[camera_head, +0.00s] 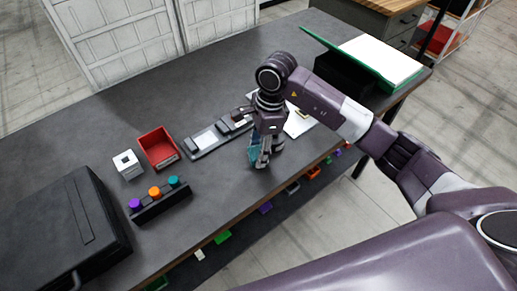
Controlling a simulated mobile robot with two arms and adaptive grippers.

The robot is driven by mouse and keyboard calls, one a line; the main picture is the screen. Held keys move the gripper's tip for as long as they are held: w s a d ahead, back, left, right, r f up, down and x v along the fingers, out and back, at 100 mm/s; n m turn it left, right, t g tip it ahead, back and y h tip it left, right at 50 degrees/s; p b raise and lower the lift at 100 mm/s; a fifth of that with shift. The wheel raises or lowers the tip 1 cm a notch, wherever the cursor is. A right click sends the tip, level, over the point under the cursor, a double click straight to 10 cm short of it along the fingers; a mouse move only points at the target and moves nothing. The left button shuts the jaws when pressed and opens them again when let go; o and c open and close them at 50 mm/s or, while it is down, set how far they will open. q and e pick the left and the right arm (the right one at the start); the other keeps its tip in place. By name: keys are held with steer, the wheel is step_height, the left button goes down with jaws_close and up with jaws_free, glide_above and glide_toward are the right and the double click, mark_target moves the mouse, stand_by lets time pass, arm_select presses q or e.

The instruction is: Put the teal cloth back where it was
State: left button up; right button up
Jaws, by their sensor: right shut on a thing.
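My right gripper (263,163) points down over the dark table, near its front edge. It is shut on the teal cloth (253,147), which shows as a small teal patch at the fingers. Much of the cloth is hidden by the gripper, and I cannot tell whether it touches the table. A grey tray with compartments (194,152) lies just left of the gripper, its right end partly hidden by my arm. My left gripper is not in view.
A red bin (158,147), a white block (127,164) and a black rack with purple, orange and teal knobs (162,204) stand to the left. A black case (70,225) fills the left front. The back of the table is clear.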

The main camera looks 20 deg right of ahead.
steer(key=o, duration=1)
steer(key=shift+r+p, duration=0.25)
steer(key=shift+p, duration=0.15)
steer(key=shift+d+r+b, duration=0.3)
steer(key=shift+r+b, duration=0.35)
steer(key=shift+r, duration=1.3)
steer(key=shift+d+r+b, duration=0.35)
steer(key=shift+r+b, duration=0.35)
steer(key=shift+r, duration=1.2)
steer(key=shift+d+r+b, duration=0.3)
steer(key=shift+r+b, duration=0.35)
steer(key=shift+r, duration=1.3)
steer(key=shift+s, duration=0.1)
